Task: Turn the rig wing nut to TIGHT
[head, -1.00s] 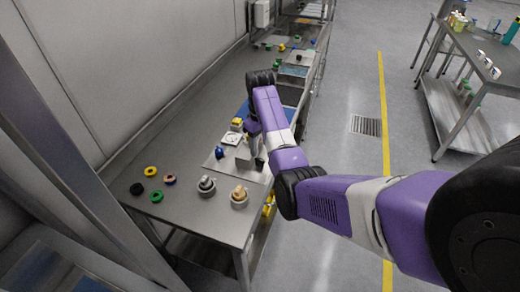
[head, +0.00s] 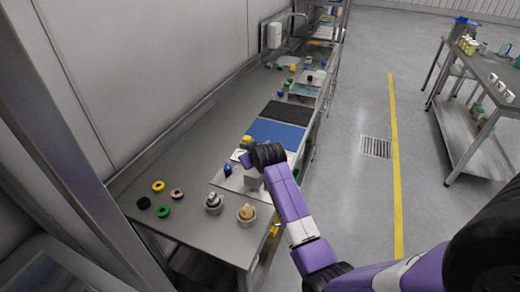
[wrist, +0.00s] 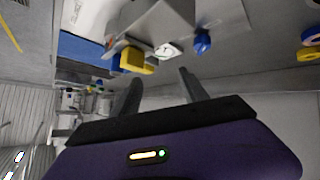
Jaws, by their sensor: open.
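The rig on the bench has a pale metal plate (head: 230,182) and a grey upright bracket (wrist: 160,22). A blue knob (head: 227,169), a white dial (head: 239,156) and a yellow block (head: 247,141) stand near it. The wrist view also shows the blue knob (wrist: 202,42), dial (wrist: 166,50) and yellow block (wrist: 135,62). I cannot make out which part is the wing nut. My gripper (wrist: 160,84) is open and empty, its two fingers apart, pointing towards the dial and yellow block. In the head view my wrist hides the fingers and part of the rig.
Yellow (head: 158,186), black and green rings lie at the bench's near left. Two grey cups (head: 214,203) with fittings stand near its front edge. A blue mat (head: 275,134) and a black mat lie beyond the rig. The floor to the right is open up to another table.

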